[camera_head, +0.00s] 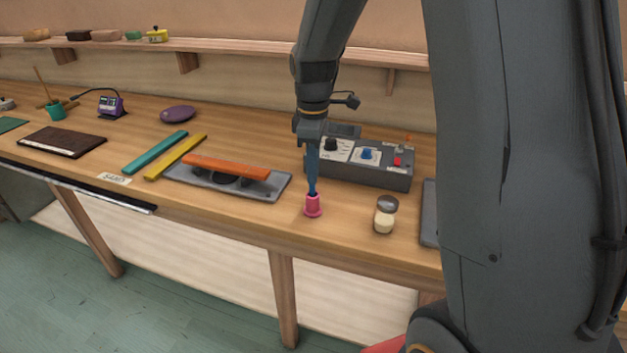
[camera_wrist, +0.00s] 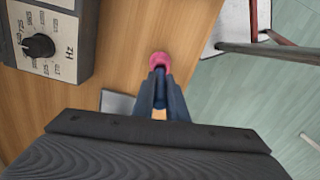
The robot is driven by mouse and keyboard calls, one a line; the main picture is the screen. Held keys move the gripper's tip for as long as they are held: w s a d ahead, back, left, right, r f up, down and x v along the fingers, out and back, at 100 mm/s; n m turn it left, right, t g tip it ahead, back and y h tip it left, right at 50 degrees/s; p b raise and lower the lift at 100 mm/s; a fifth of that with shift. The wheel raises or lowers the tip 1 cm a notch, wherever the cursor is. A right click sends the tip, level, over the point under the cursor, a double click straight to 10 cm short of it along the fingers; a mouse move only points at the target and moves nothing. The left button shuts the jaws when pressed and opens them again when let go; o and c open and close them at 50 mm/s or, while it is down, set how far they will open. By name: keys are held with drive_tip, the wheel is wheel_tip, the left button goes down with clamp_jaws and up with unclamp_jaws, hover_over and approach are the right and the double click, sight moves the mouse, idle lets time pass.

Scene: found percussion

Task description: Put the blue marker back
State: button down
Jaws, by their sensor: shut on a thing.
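My gripper (camera_head: 312,180) points straight down over the front part of the workbench. It is shut on the blue marker, which shows as a dark blue strip between the fingers in the wrist view (camera_wrist: 160,92). A small pink cup-shaped holder (camera_head: 313,207) stands upright on the bench directly below the fingertips. It also shows just past the fingertips in the wrist view (camera_wrist: 160,61). The marker's lower end is at the holder's mouth; I cannot tell whether it is inside or just above. The fingers hide most of the marker.
A grey control box with knobs (camera_head: 398,177) stands behind and right of my gripper. A small jar (camera_head: 385,215) stands right of the holder. A grey tray (camera_head: 208,187) bearing an orange-topped tool (camera_head: 226,167) lies to the left. The bench's front edge is close to the holder.

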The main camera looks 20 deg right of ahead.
sight(313, 196)
drive_tip(key=shift+f+p, duration=0.45)
drive_tip(key=shift+f, duration=1.45)
drive_tip(key=shift+f, duration=0.15)
drive_tip(key=c, duration=1.8)
unclamp_jaws()
drive_tip(key=shift+o, duration=0.2)
wheel_tip(313, 196, up, 12)
drive_tip(key=b, duration=0.3)
drive_tip(key=shift+f, duration=0.1)
drive_tip(key=shift+s, duration=0.15)
drive_tip(key=s+f+m, duration=0.5)
drive_tip(key=s+m, duration=0.1)
drive_tip(key=s, duration=0.2)
drive_tip(key=s+f+m+t, duration=0.1)
drive_tip(key=s+f+m, duration=0.5)
drive_tip(key=s, duration=0.3)
drive_tip(key=shift+m, duration=0.3)
drive_tip(key=shift+a, duration=0.1)
